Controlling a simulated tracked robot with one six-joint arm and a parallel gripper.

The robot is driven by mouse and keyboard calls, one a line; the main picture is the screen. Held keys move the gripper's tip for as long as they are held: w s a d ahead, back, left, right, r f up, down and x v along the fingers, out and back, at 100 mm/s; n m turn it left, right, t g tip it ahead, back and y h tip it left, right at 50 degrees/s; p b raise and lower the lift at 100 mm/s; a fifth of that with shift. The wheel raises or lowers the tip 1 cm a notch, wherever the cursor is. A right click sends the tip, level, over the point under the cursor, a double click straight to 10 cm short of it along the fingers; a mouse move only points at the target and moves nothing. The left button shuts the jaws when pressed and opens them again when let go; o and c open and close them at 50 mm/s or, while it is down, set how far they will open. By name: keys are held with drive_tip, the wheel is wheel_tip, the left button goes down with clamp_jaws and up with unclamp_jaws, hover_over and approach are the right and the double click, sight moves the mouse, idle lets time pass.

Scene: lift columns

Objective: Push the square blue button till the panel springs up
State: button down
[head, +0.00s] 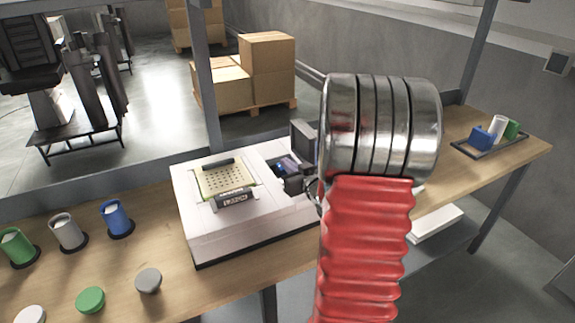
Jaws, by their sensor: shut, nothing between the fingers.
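A white box-shaped device (245,225) stands on the wooden workbench. On its top is a pale yellow perforated panel (224,181), with a dark bar at its far edge and a dark label at its near edge. The panel looks flat. A small blue patch (280,167) shows on the right of the box top; it may be the square blue button, mostly hidden. My gripper (288,168) shows as dark parts left of my arm, over the right side of the box and close to the blue patch. It is shut and empty. I cannot tell whether it touches the button.
Green, grey and blue cups (115,219) stand in holders at the left, with round caps in front of them. A tray (478,152) with coloured pieces lies at the bench's right end. A metal post (204,80) rises behind the box. My arm hides the bench right of the box.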

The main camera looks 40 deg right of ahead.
drive_tip(key=shift+s+a+f, duration=0.1)
drive_tip(key=shift+s+f, duration=0.05)
drive_tip(key=shift+f, duration=0.3)
drive_tip(key=shift+s+a+f, duration=0.1)
drive_tip(key=shift+f, duration=0.35)
drive_tip(key=shift+r, duration=0.1)
drive_tip(key=shift+w+r, duration=0.15)
drive_tip(key=shift+r, duration=0.4)
wheel_tip(320, 180, up, 4)
drive_tip(key=shift+w+d+f, duration=0.1)
drive_tip(key=v, duration=1)
drive_tip(key=shift+d+r, duration=0.1)
drive_tip(key=shift+r, duration=0.25)
drive_tip(key=shift+w, duration=0.1)
